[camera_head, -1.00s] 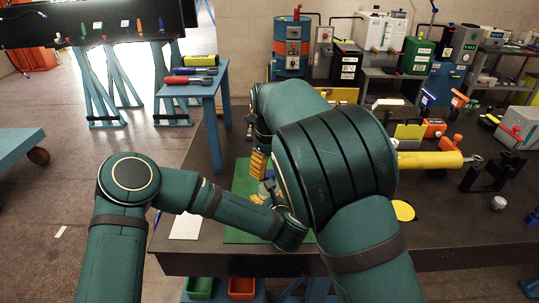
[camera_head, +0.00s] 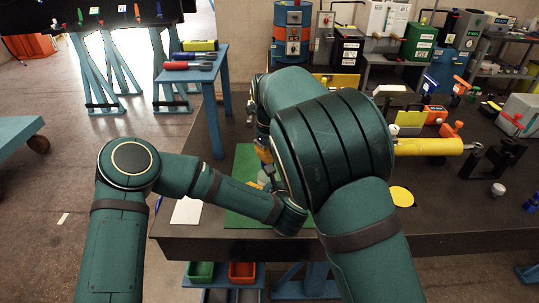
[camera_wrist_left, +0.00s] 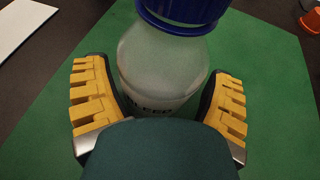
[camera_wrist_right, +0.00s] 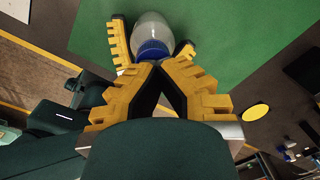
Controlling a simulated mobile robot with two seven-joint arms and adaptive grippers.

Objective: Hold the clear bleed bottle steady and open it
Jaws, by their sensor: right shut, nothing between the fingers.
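The clear bleed bottle (camera_wrist_left: 162,75) stands upright on the green mat (camera_wrist_left: 265,85), with a blue cap (camera_wrist_left: 185,12) on its neck. My left gripper (camera_wrist_left: 160,95) has one finger on each side of the bottle's body, the pads lying against it. The right wrist view shows the same bottle (camera_wrist_right: 151,28) and cap (camera_wrist_right: 152,50), with the left gripper's fingers beside them. My right gripper (camera_wrist_right: 158,68) is shut and empty, its fingertips close to the cap; I cannot tell whether they touch. In the head view my right gripper (camera_head: 263,152) partly shows, and my right arm hides much of the bottle.
A white sheet (camera_head: 187,210) lies left of the mat. A yellow disc (camera_head: 402,196) and a yellow cylinder (camera_head: 430,147) are on the dark table to the right. Red and green bins (camera_head: 242,271) sit below the front edge.

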